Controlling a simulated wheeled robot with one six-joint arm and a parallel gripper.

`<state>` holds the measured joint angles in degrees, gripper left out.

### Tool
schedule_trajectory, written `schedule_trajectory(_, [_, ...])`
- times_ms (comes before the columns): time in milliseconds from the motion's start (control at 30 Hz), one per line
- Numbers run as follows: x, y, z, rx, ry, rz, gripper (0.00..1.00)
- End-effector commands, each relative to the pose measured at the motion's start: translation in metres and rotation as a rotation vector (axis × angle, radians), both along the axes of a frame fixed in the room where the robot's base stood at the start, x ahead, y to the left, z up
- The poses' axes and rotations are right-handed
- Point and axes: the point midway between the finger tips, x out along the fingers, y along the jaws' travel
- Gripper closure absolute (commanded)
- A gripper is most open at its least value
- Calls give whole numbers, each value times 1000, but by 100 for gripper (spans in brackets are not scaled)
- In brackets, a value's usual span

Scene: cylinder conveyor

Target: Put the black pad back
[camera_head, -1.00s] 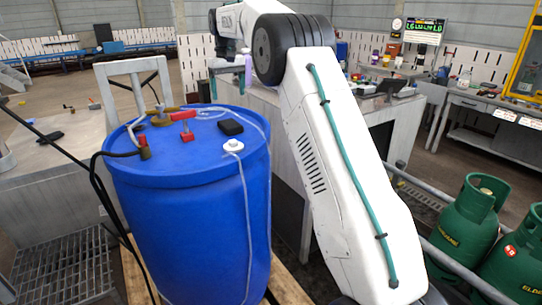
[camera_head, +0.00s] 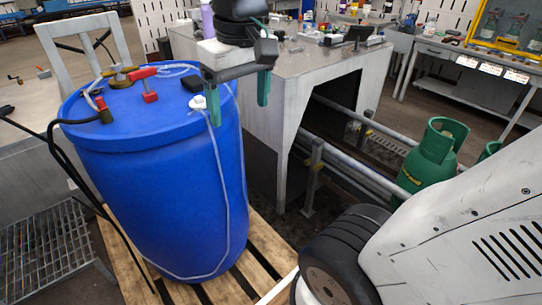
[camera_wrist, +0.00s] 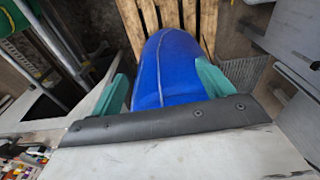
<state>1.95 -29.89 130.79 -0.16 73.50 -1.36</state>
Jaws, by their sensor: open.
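The black pad (camera_head: 192,84) is a small dark block on the top of the blue barrel (camera_head: 160,180), near its right rim. It is partly hidden behind my gripper. My gripper (camera_head: 238,98) hangs over the barrel's right edge, with its two green fingers apart and nothing between them. One finger is in front of the barrel top, close to the white cap (camera_head: 198,102); the other is out past the rim. In the wrist view, the barrel's side (camera_wrist: 165,65) shows between the open fingers, and the pad is not visible there.
A red valve handle (camera_head: 147,83), brass fittings and hoses stand on the barrel top. The barrel stands on a wooden pallet (camera_head: 232,287). A grey cabinet (camera_head: 270,110) with items on it is behind my gripper. A green gas cylinder (camera_head: 432,155) stands at right.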

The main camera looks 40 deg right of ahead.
Motion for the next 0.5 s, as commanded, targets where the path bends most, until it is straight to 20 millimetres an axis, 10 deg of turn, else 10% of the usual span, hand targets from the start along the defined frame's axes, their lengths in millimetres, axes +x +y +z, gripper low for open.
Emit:
schedule_trajectory(200, [-72,8,-54,1,-16,7,20])
schedule_trajectory(500, [-87,9,-70,2,-17,7,20])
